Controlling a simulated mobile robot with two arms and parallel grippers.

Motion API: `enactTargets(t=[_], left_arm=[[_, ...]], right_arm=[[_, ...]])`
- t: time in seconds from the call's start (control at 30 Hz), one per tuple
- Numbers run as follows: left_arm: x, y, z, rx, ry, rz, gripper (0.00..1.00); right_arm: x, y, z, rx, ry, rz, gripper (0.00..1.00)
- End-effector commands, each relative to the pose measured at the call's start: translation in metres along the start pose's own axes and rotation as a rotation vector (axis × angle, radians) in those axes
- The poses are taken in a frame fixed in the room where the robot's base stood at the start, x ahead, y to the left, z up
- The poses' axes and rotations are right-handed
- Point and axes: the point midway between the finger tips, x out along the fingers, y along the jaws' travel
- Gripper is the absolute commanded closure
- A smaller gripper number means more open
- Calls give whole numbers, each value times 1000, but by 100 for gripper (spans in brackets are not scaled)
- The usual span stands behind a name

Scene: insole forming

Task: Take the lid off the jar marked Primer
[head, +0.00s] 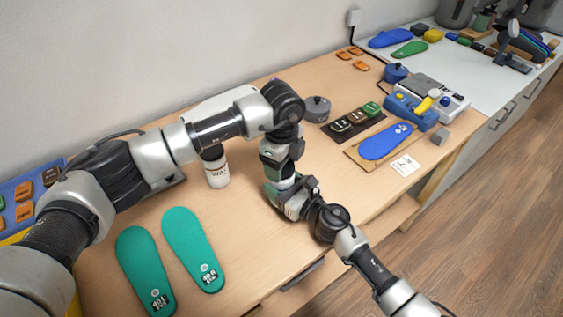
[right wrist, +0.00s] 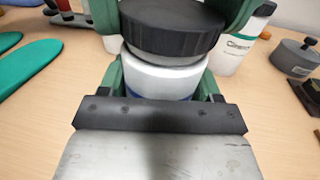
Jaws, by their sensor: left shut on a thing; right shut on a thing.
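In the right wrist view a white jar (right wrist: 165,78) with a blue band stands between the green fingers of my right gripper (right wrist: 165,88), which is shut on its body. A wide black lid (right wrist: 170,27) sits at the jar's top. Green fingers of my left gripper (head: 282,178) flank the lid from above and are shut on it. I cannot tell whether the lid is apart from the jar. No name on this jar is readable. In the head view both grippers meet above the table's front part, my right gripper (head: 288,203) lower, and they mostly hide the jar.
A white bottle (head: 217,172) stands left of the grippers. Two teal insoles (head: 192,248) lie at the front left. A grey lidded pot (head: 317,108), a dark tray (head: 342,135) and a blue insole (head: 386,141) lie to the right.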

Motion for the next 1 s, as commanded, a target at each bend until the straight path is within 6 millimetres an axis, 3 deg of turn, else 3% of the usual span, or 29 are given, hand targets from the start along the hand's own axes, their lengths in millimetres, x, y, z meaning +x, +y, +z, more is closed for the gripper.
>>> enactTargets(t=[1.0], left_arm=[[-29,0,0,0,0,-2,66]], right_arm=[[0,0,-1,1,1,1,100]])
